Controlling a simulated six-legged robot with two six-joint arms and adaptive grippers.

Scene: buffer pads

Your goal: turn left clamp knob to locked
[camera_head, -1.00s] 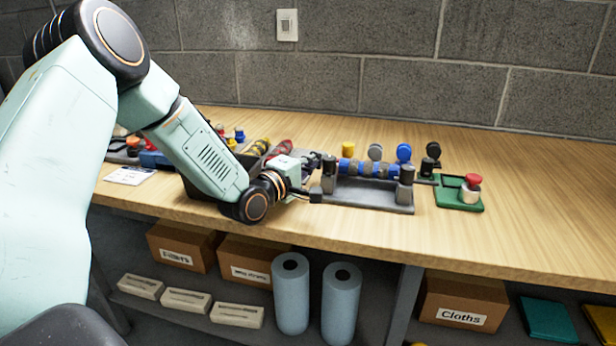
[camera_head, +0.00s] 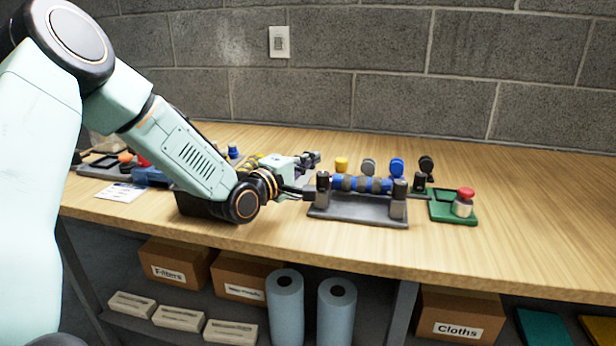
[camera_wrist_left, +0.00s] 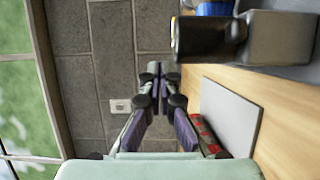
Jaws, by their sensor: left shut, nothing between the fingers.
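The clamp fixture is a grey tray (camera_head: 350,212) on the bench, with a dark-capped post at each end and a blue-and-grey roller (camera_head: 362,184) between them. The left clamp knob (camera_head: 323,180) is the dark cap on the left post; a dark bar reaches left from it. My left gripper (camera_head: 312,159) is just behind and left of this post, shut and empty. In the left wrist view its fingertips (camera_wrist_left: 155,72) meet, and a dark knob-like part (camera_wrist_left: 205,39) lies to their right, apart from them. How the knob is turned is unclear. My right gripper is out of view.
A green base (camera_head: 452,212) with a red button (camera_head: 466,194) stands right of the fixture. Yellow, grey, blue and black round knobs stand behind the roller. More small parts lie left, partly behind my arm. The bench (camera_head: 540,240) is clear at right.

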